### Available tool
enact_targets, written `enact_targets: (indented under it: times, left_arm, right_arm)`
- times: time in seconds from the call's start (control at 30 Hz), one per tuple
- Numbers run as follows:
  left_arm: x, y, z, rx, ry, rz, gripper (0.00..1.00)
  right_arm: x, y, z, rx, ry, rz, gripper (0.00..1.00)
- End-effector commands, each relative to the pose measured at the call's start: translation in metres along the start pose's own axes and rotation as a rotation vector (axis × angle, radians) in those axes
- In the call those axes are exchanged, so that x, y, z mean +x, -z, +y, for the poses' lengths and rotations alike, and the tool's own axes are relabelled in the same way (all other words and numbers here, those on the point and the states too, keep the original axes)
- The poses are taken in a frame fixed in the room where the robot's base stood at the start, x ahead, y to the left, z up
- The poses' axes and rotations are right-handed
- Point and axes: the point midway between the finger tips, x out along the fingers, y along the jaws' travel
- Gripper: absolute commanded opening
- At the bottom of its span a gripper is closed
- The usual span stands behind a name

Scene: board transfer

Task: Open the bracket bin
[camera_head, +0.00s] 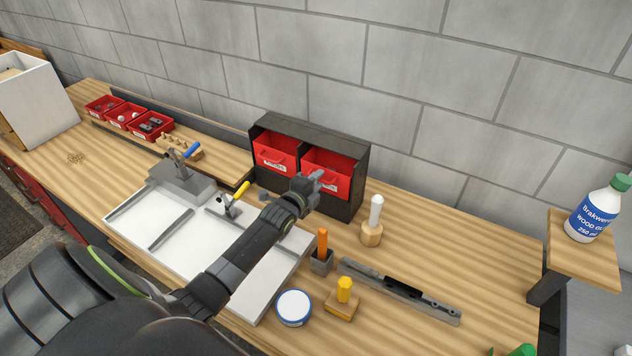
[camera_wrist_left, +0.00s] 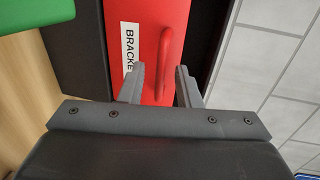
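A black cabinet (camera_head: 290,122) against the wall holds two red bins side by side, the left bin (camera_head: 268,148) and the right bin (camera_head: 322,164). Both appear pushed in. My left gripper (camera_head: 318,177) is in front of the right bin and covers part of it. In the left wrist view a red bin front (camera_wrist_left: 150,18) carries a white label (camera_wrist_left: 129,45) reading "BRACKE", the rest cut off. Its red handle (camera_wrist_left: 164,50) lies between the open fingers of my left gripper (camera_wrist_left: 160,72), with gaps on both sides. My right gripper is out of view.
A white-handled tool (camera_head: 375,212), an orange-handled tool (camera_head: 322,243), a yellow-topped block (camera_head: 343,293) and a metal rail (camera_head: 420,299) stand or lie right of the white board (camera_head: 262,297). Small red bins (camera_head: 127,114) are at the left.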

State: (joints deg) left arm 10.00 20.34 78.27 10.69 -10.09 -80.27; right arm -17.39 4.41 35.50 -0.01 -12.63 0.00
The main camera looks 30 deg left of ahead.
Motion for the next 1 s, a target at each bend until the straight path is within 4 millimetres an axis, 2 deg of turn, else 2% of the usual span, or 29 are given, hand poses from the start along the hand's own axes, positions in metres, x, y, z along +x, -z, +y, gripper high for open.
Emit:
enact_targets:
  times: [0.13,0.37,0.4,0.7,1.0]
  left_arm:
    - [0.0,0.0,0.0,0.0,0.0,0.0,0.3]
    - [0.0,0.0,0.0,0.0,0.0,0.0,0.02]
    - [0.0,0.0,0.0,0.0,0.0,0.0,0.0]
    - [-0.001,0.0,0.002,0.0,-0.001,0.0,0.0]
    - [-0.018,0.0,0.03,-0.001,-0.006,-0.001,0.0]
  right_arm:
    - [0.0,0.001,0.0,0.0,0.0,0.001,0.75]
    - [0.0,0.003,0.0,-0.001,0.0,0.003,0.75]
    - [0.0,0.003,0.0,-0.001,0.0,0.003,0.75]
    - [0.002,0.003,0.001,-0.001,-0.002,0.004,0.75]
    - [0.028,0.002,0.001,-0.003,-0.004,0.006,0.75]
